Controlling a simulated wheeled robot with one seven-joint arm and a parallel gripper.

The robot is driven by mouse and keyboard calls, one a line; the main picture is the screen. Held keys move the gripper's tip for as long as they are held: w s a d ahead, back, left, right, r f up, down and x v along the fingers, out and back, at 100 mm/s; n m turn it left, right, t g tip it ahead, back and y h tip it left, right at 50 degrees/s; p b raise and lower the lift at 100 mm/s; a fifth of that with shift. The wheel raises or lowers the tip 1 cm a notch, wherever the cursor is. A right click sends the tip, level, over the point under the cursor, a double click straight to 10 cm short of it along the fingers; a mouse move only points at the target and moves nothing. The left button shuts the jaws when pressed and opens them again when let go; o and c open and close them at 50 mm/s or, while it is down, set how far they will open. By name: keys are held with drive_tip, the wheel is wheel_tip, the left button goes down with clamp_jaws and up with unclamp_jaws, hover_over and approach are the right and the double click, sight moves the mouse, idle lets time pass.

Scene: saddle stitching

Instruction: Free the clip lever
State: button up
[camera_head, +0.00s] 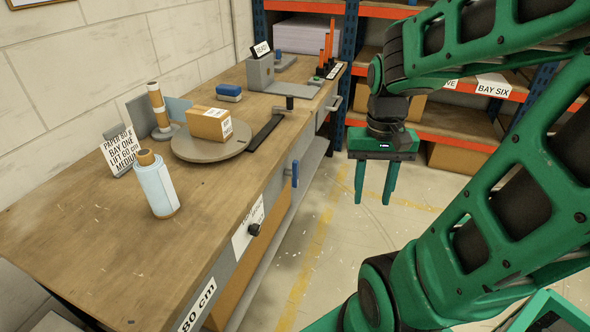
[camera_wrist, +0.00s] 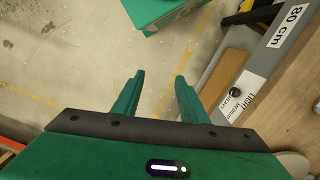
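A short blue upright lever (camera_head: 295,173) stands out from the front edge of the workbench, right of the middle; it looks like the clip lever, but I cannot tell for sure. What it holds is too small to see. My gripper (camera_head: 376,194) hangs over the floor in front of the bench, to the right of the lever and apart from it. Its two green fingers point down, open with nothing between them. In the wrist view my gripper (camera_wrist: 157,88) is also open and empty, with bare floor beyond it. The lever does not show there.
The workbench (camera_head: 95,236) carries a round turntable (camera_head: 185,149) with a cardboard box (camera_head: 209,123), rolls and a grey stand (camera_head: 260,72). A black knob (camera_head: 254,230) sits on the bench front; it also shows in the wrist view (camera_wrist: 234,92). Shelving (camera_head: 465,125) stands behind. The floor between is clear.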

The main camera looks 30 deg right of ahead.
drive_tip(key=w+d+f+m+y, duration=0.1)
drive_tip(key=w+f+m+y, duration=0.2)
drive_tip(key=w+f, duration=0.6)
drive_tip(key=w+d+f+m+y, duration=0.1)
drive_tip(key=w+f+m+y, duration=0.2)
drive_tip(key=w+f, duration=0.7)
drive_tip(key=m+t+y, duration=0.5)
drive_tip(key=m+t, duration=1)
approach(298, 168)
drive_tip(key=x, duration=1.1)
drive_tip(key=shift+w+f, duration=0.2)
clamp_jaws()
drive_tip(key=shift+d, duration=0.15)
